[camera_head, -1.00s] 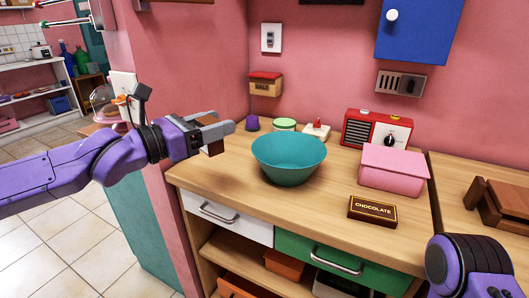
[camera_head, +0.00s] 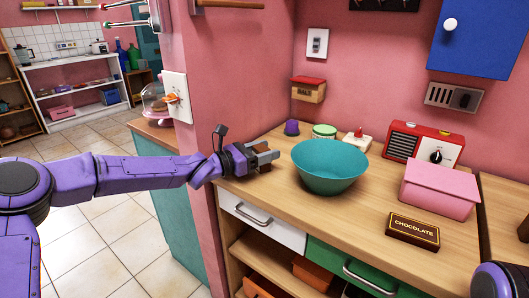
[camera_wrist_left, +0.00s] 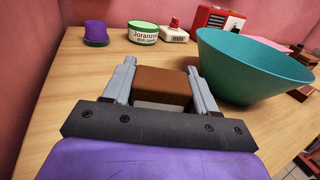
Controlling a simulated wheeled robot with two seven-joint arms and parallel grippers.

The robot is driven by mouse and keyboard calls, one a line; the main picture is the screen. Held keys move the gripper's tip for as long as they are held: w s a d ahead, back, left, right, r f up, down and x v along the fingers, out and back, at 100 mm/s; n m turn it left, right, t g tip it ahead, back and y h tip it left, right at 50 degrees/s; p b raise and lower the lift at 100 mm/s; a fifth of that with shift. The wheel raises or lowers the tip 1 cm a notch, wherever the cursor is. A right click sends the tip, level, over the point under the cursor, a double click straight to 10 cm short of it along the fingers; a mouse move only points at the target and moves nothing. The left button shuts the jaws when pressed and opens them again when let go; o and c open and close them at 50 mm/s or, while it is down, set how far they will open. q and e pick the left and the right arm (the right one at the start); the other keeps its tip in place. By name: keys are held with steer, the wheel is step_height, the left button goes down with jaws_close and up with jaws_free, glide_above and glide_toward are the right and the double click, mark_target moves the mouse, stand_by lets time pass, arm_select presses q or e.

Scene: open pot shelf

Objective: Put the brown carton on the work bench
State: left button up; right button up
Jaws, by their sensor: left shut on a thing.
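The brown carton (camera_wrist_left: 162,86) sits between the two fingers of my left gripper (camera_wrist_left: 162,80), which is shut on it. In the head view, my left gripper (camera_head: 264,157) is over the left end of the work bench (camera_head: 262,188), just left of the teal bowl. Only a dark bit of the carton (camera_head: 265,168) shows there, below the fingers. It is close to the bench top; I cannot tell whether it touches. My right gripper is not in view; only a purple part of that arm shows at the bottom right.
The teal bowl (camera_head: 329,168) stands close to the right of my left gripper. A purple pot (camera_head: 291,128), a green-lidded tin (camera_head: 324,131), a red radio (camera_head: 417,144), a pink box (camera_head: 440,189) and a chocolate box (camera_head: 412,230) are on the bench. Bare wood lies in front of the bowl.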

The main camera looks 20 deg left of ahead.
arm_select(q)
steer(key=o, duration=1.1)
steer(key=shift+c, duration=0.2)
steer(key=p+v, duration=0.1)
steer(key=v, duration=0.4)
steer(key=p+v, duration=0.1)
steer(key=v, duration=0.5)
steer(key=shift+s+a+r, duration=0.1)
steer(key=shift+a+r, duration=0.1)
steer(key=shift+r, duration=0.05)
steer(key=shift+s+a+f, duration=0.2)
steer(key=shift+s+f, duration=0.05)
steer(key=shift+s, duration=0.1)
